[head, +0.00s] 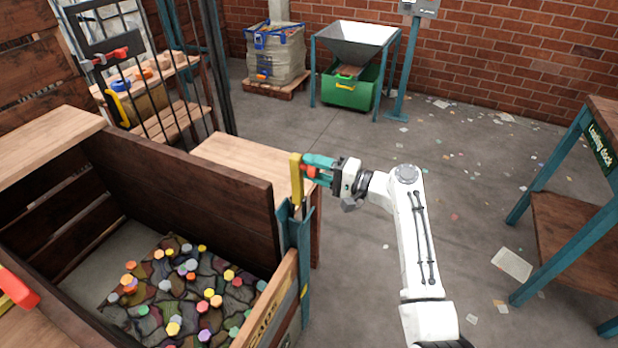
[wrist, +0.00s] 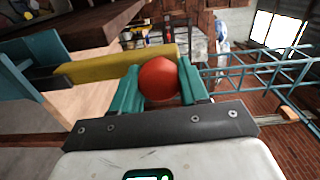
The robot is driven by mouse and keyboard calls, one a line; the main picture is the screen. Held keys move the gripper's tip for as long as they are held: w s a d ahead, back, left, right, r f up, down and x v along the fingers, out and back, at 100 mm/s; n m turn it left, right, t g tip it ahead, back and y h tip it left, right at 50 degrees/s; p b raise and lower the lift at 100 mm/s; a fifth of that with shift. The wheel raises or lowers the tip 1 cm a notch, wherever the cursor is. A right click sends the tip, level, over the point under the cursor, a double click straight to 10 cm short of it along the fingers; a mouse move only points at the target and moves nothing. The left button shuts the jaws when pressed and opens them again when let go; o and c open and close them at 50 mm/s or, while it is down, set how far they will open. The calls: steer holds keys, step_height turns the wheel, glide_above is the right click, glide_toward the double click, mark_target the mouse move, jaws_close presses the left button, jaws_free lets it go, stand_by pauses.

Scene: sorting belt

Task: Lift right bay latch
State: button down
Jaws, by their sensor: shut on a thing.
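The right bay latch is a yellow bar (head: 296,178) with a red round knob (head: 311,171). The bar stands upright at the top of a teal bracket (head: 297,238) on the corner of the wooden bay. My gripper (head: 316,168) has its teal fingers shut on the knob from the right side. In the wrist view, the red knob (wrist: 158,77) sits between both fingertips. The yellow bar (wrist: 110,66) runs left from there toward the teal bracket (wrist: 28,58). I cannot tell whether the bar's lower end is still inside the bracket.
The wooden bay (head: 190,190) holds a patterned sheet with several coloured hexagonal pieces. A wooden table (head: 245,160) stands behind the latch. Another red handle (head: 15,288) shows at the left edge. A teal-framed loading dock stand (head: 570,220) is at right. Open floor lies between.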

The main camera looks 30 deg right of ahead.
steer(key=shift+w+d+f+m, duration=0.15)
steer(key=shift+w+d+m, duration=0.75)
steer(key=shift+d+m, duration=0.35)
steer(key=c, duration=0.6)
jaws_free()
steer(key=b+v, duration=0.2)
steer(key=v, duration=0.8)
steer(key=shift+s+d, duration=0.2)
steer(key=shift+s, duration=0.1)
